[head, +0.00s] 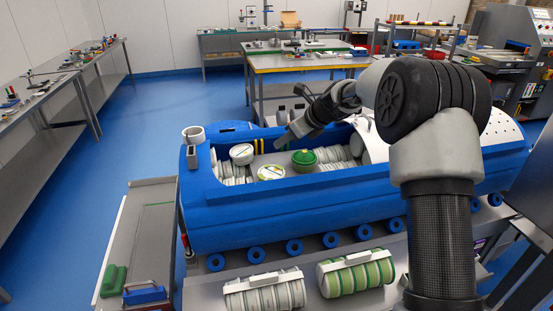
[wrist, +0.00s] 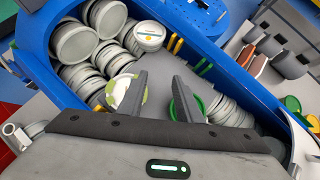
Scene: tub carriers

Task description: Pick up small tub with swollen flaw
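Three small tubs stand on the grey middle strip inside a blue carrier (head: 330,215). One is white and pale green (head: 271,173), partly behind my left finger in the wrist view (wrist: 118,92). One is dark green with a raised-looking top (head: 304,157), mostly hidden by my right finger in the wrist view (wrist: 194,100). I cannot tell for sure which is swollen. My gripper (wrist: 158,88) is open and empty, above the tubs.
Rows of grey-white tubs (wrist: 78,42) lie on their sides along the carrier's walls. Two tub stacks with white handles, one grey-white (head: 264,292) and one green (head: 356,275), lie on the front bench. A side tray (head: 140,235) stands left; the blue floor beyond is clear.

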